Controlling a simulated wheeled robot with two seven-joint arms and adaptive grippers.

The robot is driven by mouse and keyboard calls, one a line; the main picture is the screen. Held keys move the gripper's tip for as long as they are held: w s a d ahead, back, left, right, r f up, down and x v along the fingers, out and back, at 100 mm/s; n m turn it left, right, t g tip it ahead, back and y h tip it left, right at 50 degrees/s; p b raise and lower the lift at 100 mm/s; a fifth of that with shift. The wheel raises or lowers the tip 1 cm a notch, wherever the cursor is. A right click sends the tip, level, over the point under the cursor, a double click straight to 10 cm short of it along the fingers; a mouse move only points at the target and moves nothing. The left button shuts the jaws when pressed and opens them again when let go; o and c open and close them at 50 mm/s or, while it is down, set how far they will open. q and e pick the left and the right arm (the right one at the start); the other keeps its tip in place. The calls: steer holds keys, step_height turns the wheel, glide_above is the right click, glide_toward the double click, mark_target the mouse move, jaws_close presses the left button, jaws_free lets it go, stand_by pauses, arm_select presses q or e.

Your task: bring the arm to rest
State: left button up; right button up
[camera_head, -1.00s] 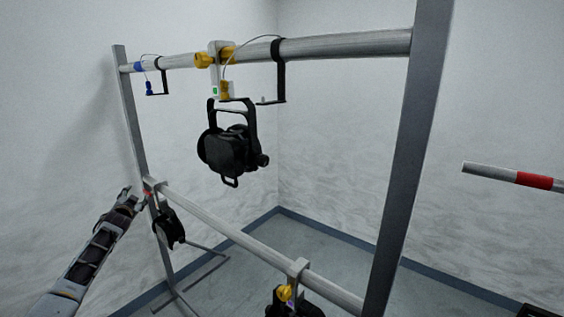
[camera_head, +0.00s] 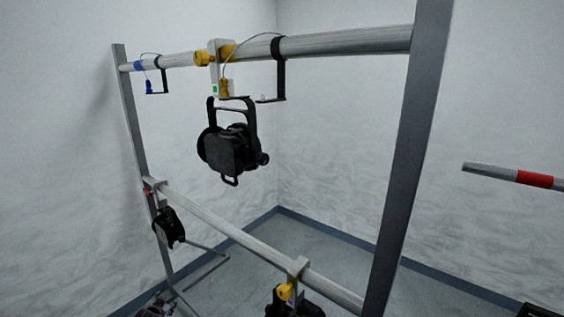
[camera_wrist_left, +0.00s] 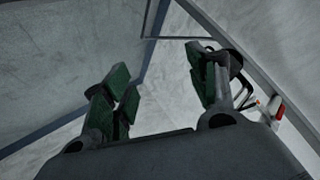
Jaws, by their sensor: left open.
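My left gripper (camera_wrist_left: 160,78) is open and empty in the left wrist view, its two green-padded fingers apart with floor and wall behind them. In the head view only a small part of my left arm shows at the bottom left edge, below the rack. Another par can (camera_head: 168,230) hangs at the left end of the lower bar (camera_head: 235,236). My right gripper is not in view.
A third par can (camera_head: 290,303) with a yellow knob hangs on the lower bar, cut by the bottom edge. Grey uprights (camera_head: 410,160) frame the rack. A black bracket with a blue part (camera_head: 149,88) hangs upper left.

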arm_select(q)
steer(key=s+d+f+g+h, duration=0.1)
steer(key=s+d+f+g, duration=0.1)
steer(key=s+d+f, duration=0.55)
steer(key=s+d+f+g, duration=0.1)
steer(key=s+d+f, duration=0.1)
steer(key=s+f, duration=0.95)
steer(key=s+d+f+g+h, duration=0.15)
steer(key=s+d+f, duration=0.35)
steer(key=s+f, duration=0.5)
steer(key=s+d+f+g, duration=0.1)
steer(key=s+d+f, duration=0.1)
steer(key=s, duration=1)
steer(key=s+d+f+g, duration=0.2)
steer(key=s+d, duration=0.1)
steer(key=s, duration=0.9)
steer(key=s+d+f+g, duration=0.2)
steer(key=s+d, duration=0.1)
steer(key=s, duration=0.9)
steer(key=shift+s+f+n+b, duration=0.25)
steer(key=shift+f+n+b, duration=0.05)
steer(key=shift+b, duration=0.15)
steer(key=shift+d+h, duration=0.15)
steer(key=shift+h, duration=0.1)
